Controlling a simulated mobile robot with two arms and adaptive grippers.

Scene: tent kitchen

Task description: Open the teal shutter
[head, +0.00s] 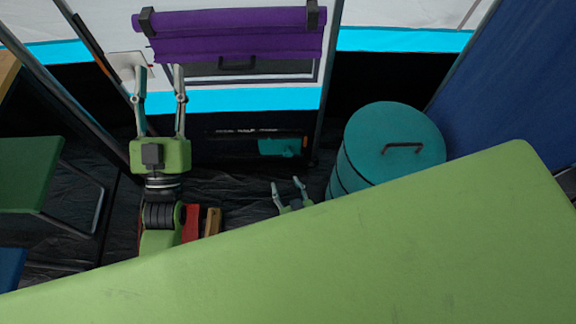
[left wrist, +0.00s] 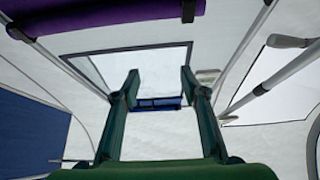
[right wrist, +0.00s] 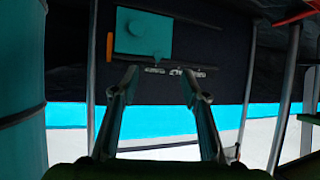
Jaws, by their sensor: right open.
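The teal shutter (head: 277,147) is a small flat panel with a round knob, at the right end of a wide dark panel (head: 225,150) low on the tent wall. In the right wrist view, which looks upside down, the shutter (right wrist: 130,36) is at the upper left, beside an orange strip. My right gripper (head: 288,184) is open and empty, in front of and below the shutter, apart from it. Its fingers (right wrist: 159,77) also show in its wrist view. My left gripper (head: 159,72) is open and empty, raised near the left end of the purple roll.
A teal drum (head: 370,150) with a handled lid stands right of the shutter. A purple fabric roll (head: 235,22) hangs above a window. Dark poles flank the panel. A green table (head: 25,170) is at left, a blue curtain (head: 510,70) at right.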

